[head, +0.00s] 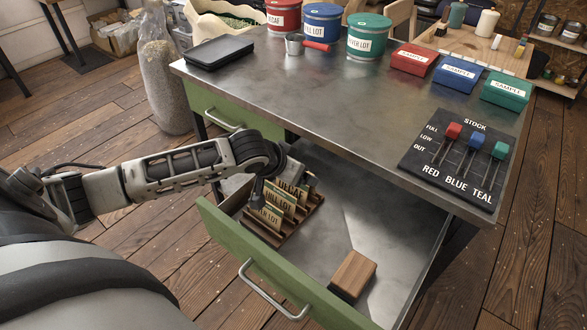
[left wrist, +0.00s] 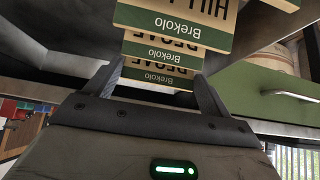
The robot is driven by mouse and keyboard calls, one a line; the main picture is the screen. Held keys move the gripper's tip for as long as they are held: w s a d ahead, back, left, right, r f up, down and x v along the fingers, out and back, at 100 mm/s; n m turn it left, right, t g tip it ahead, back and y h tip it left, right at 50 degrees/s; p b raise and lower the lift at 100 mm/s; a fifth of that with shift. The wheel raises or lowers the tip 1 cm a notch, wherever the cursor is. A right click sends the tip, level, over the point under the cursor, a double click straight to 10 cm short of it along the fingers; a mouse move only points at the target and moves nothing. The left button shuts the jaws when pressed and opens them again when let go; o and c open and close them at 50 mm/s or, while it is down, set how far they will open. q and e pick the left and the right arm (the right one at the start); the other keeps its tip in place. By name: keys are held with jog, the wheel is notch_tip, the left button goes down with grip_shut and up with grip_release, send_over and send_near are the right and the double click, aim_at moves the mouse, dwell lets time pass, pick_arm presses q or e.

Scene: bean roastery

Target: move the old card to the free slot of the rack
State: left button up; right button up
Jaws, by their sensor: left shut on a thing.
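The brown card rack (head: 308,212) stands in the open drawer. Several cream cards stand in it, with a river lot card (head: 267,217) at the front and a hill lot card (head: 279,206) behind. My left gripper (head: 284,178) is at the rack's back end and covers part of the cards there. In the left wrist view the lettering is upside down. A decaf card (left wrist: 157,84) lies between my fingers, which are shut on it. Another decaf card (left wrist: 165,55) and the hill lot card (left wrist: 178,25) show beyond. Which slot is free is hidden. My right gripper is not in view.
A wooden block (head: 354,272) lies in the drawer, right of the rack, with bare drawer floor between. The green drawer front (head: 275,275) stands near me. The metal counter (head: 330,110) overhangs the drawer's back. A stock board (head: 460,160) with sliders lies on the counter's right.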

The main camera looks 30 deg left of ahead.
pick_arm(q)
jog(key=shift+f, duration=0.8)
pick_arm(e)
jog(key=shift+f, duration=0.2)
pick_arm(q)
jog(key=o, duration=0.9)
jog(key=shift+c, duration=0.2)
jog(key=p+v, duration=0.1)
jog(key=v, duration=1.5)
jog(key=shift+p, duration=0.4)
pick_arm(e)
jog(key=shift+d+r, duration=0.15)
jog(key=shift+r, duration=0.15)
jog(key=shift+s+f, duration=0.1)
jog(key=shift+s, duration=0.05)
